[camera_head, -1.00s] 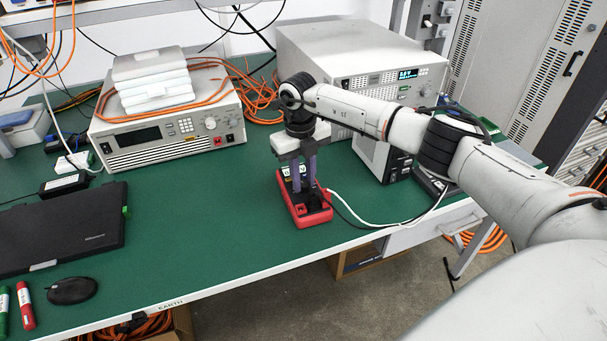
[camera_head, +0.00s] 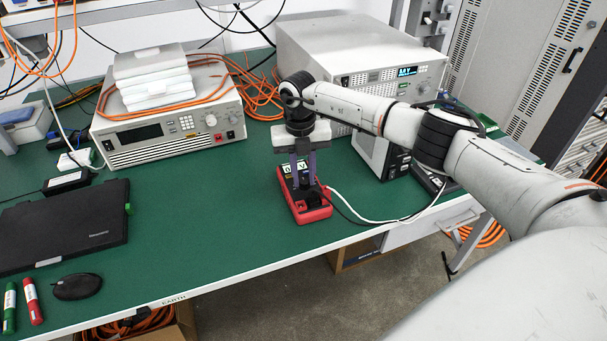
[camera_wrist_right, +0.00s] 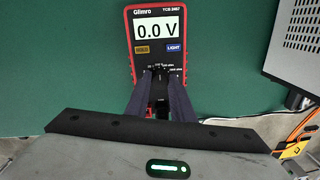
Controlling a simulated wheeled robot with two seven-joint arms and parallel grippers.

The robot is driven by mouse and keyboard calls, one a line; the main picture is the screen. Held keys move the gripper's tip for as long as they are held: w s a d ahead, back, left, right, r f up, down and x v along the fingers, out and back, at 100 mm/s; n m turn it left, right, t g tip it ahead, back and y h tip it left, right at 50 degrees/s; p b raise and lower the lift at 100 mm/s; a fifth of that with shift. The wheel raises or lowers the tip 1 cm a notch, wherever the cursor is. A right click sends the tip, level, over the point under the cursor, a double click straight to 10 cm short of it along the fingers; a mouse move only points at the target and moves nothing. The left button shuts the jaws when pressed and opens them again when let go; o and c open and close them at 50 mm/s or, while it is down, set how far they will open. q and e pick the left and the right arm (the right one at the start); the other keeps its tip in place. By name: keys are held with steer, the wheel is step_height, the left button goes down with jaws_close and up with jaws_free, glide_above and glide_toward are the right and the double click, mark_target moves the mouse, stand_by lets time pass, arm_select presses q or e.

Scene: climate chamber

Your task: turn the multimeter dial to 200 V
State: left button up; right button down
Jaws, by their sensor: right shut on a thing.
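The red multimeter (camera_head: 316,214) lies face up on the green bench, near its front edge. In the right wrist view the multimeter (camera_wrist_right: 157,58) reads 0.0 V on its screen. My right gripper (camera_head: 306,190) points down over the middle of it. In the right wrist view my right gripper (camera_wrist_right: 160,80) is shut on the dial (camera_wrist_right: 160,90), one finger on each side. The fingers hide most of the dial and its markings, so I cannot read its setting. My left gripper is not in view.
A bench power supply (camera_head: 170,138) with white boxes stands at the back left. A larger grey instrument (camera_head: 350,60) stands behind my right arm. A black laptop (camera_head: 65,228) and mouse (camera_head: 77,286) lie at left. Cables run right from the multimeter. The bench left of it is clear.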

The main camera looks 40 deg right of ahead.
mark_target(302, 181)
steer(key=c, duration=1.5)
jaws_free()
steer(key=r, duration=1)
steer(key=shift+w+a+r, duration=0.1)
steer(key=shift+a+r, duration=0.1)
